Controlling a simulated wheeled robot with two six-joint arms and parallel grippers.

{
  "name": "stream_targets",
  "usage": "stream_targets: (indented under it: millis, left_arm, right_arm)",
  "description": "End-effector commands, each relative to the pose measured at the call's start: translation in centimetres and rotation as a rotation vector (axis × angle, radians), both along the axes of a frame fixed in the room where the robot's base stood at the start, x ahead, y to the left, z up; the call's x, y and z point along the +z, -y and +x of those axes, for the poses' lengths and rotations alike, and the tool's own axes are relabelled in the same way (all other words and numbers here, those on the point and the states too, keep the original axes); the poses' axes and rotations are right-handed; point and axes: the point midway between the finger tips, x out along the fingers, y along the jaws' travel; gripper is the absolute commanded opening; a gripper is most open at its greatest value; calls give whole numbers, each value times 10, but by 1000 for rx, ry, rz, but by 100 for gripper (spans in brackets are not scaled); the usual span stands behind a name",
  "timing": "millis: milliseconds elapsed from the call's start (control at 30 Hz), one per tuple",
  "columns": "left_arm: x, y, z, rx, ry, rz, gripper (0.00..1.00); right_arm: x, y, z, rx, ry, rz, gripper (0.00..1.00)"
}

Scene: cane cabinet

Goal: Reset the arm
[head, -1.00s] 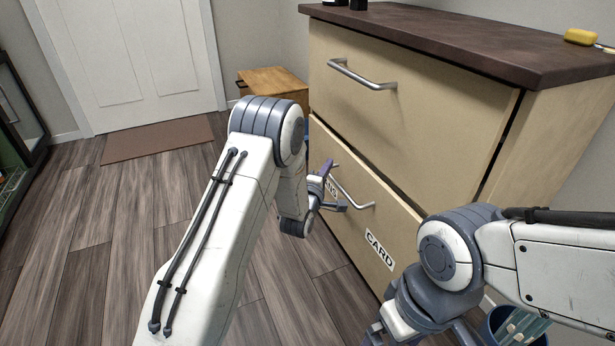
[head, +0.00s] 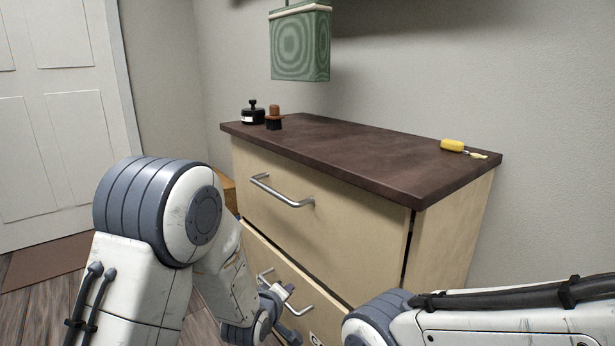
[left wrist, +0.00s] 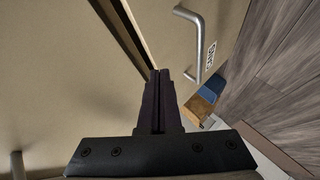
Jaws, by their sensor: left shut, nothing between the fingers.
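My left gripper (head: 280,297) is low in front of the beige cabinet (head: 437,235), near the lower drawer's metal handle (head: 310,310). In the left wrist view its dark fingers (left wrist: 159,73) are together with nothing between them. They point at the cabinet front, beside a metal handle (left wrist: 197,40), and look apart from it. My left arm covers part of the cabinet's left side. My right arm shows at the lower right in the head view; its gripper is out of view.
The upper drawer has its own handle (head: 283,192). On the brown cabinet top (head: 345,150) stand a black stamp-like item (head: 253,115), a brown-and-black one (head: 274,119) and a yellow-handled tool (head: 453,145). A green patterned box (head: 300,45) is above. A white door (head: 55,110) is at left.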

Motion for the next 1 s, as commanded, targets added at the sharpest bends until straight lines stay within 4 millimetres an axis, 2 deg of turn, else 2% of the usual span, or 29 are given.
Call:
stream_targets:
  millis: [33, 167, 300, 500, 733, 800, 1000]
  left_arm:
    - [21, 15, -18, -74, -46, 81, 0]
    - [44, 39, -77, -281, -189, 298, 0]
    - [70, 50, -154, -546, -326, 507, 0]
    - [102, 40, -258, -917, -473, 729, 0]
    - [136, 9, -354, -1299, -579, 884, 0]
    - [159, 8, -354, -1301, -588, 884, 0]
    - [211, 8, -353, -1296, -591, 882, 0]
  right_arm:
    - [11, 0, 0, 0, 0, 0, 98]
    - [25, 0, 0, 0, 0, 0, 98]
    - [40, 0, 0, 0, 0, 0, 98]
    - [56, 0, 0, 0, 0, 0, 98]
    - [71, 0, 0, 0, 0, 0, 98]
    - [96, 0, 0, 0, -1, -1, 98]
    - [148, 0, 0, 0, 0, 0, 98]
